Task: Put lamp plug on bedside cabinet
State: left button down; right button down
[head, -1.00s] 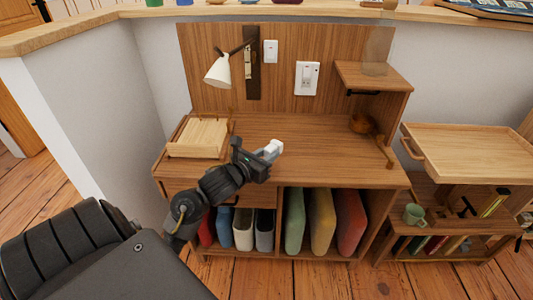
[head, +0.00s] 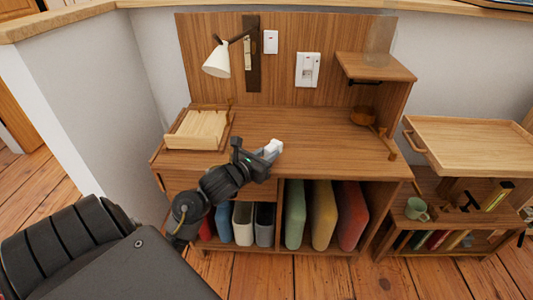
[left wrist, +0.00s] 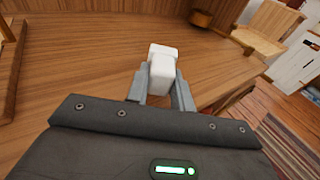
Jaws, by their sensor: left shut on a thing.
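The lamp plug (head: 272,148) is a small white block in my left gripper (head: 263,156). In the left wrist view the plug (left wrist: 162,68) sits between the two grey fingers of the gripper (left wrist: 161,92), which are shut on it. The bedside cabinet (head: 300,135) is brown wood with a broad flat top. The plug is over the front middle part of that top in the head view; I cannot tell whether it touches. The white lamp (head: 217,62) hangs on the back panel. My right gripper is not in view.
A light wooden tray (head: 196,130) occupies the top's left side. A brown bowl (head: 362,116) is at the right under a small shelf (head: 376,67). A wall socket (head: 307,70) is on the back panel. A side table (head: 470,140) stands right. The top's middle is clear.

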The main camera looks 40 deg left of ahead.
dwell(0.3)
pick_arm(q)
jog(key=c, duration=1.1)
grip_release()
